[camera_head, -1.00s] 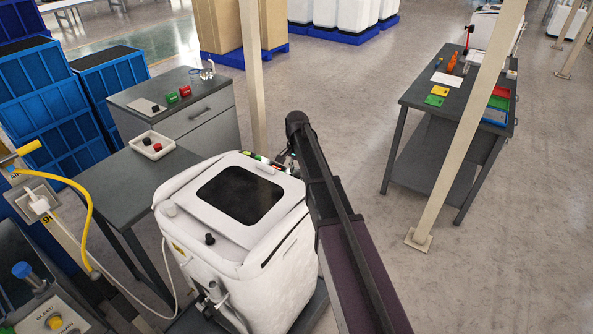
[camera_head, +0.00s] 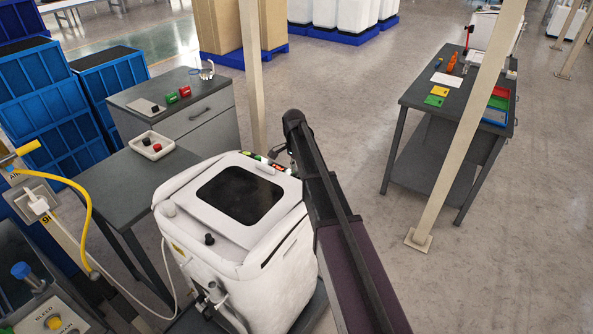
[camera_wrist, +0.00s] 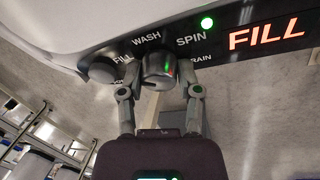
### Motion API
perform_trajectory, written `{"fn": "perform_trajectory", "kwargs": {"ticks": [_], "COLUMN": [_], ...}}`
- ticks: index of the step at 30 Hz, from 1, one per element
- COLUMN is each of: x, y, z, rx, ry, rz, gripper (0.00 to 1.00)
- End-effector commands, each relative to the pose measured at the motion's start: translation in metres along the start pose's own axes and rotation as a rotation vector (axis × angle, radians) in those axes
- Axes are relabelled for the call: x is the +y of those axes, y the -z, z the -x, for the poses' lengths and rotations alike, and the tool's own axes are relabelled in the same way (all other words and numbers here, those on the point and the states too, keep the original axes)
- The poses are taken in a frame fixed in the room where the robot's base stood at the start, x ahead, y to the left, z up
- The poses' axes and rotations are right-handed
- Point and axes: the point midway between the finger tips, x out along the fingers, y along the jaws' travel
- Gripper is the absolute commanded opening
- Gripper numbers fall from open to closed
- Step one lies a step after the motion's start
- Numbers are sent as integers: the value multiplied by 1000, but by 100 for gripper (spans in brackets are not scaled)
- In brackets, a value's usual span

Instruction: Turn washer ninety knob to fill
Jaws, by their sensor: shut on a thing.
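The white washer (camera_head: 195,225) with a dark square lid window (camera_head: 240,195) stands in front of me. In the wrist view, its dark panel carries the labels FILL, WASH, SPIN and a partly hidden one ending in RAIN. In the head view my arm hides most of my gripper.
A second round grey part (camera_wrist: 103,70) is on the panel, close to my left finger. Floor is free to the right before the workbench (camera_head: 440,190).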

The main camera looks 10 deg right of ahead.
Motion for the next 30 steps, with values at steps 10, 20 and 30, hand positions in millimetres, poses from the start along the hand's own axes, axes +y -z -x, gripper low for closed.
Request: {"fn": "perform_trajectory", "kwargs": {"ticks": [10,20,30], "x": [1,0,3], "y": [0,0,-1], "z": [0,0,17], "rx": [0,0,0], "ry": [-1,0,0], "rz": [1,1,1], "gripper": [79,79,79]}}
